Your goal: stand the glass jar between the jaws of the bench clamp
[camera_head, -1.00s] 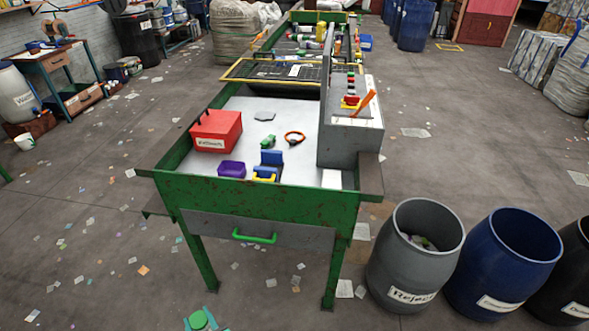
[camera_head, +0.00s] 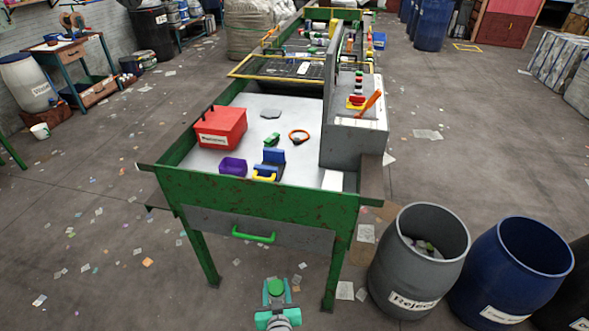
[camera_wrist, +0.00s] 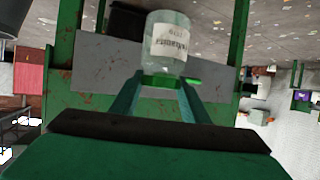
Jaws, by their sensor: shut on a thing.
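The glass jar (camera_wrist: 168,35), clear with a white label, is held by my gripper (camera_wrist: 168,82) in the wrist view; the fingers are shut on its near end. In the head view my gripper (camera_head: 277,303) is low in front of the green bench, with a round green top, likely the jar's lid, between its teal fingers. The bench clamp (camera_head: 272,157), with blue jaw parts and a yellow part at its front, stands on the bench top near the front edge. The jar is apart from the clamp. The gap between the clamp's jaws is hard to make out.
The green bench (camera_head: 258,195) has a raised rim and a drawer with a green handle (camera_head: 253,237). A purple bin (camera_head: 233,166) and a red box (camera_head: 221,127) stand left of the clamp. A grey housing (camera_head: 352,143) rises at right. Barrels (camera_head: 412,285) stand on the floor at right.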

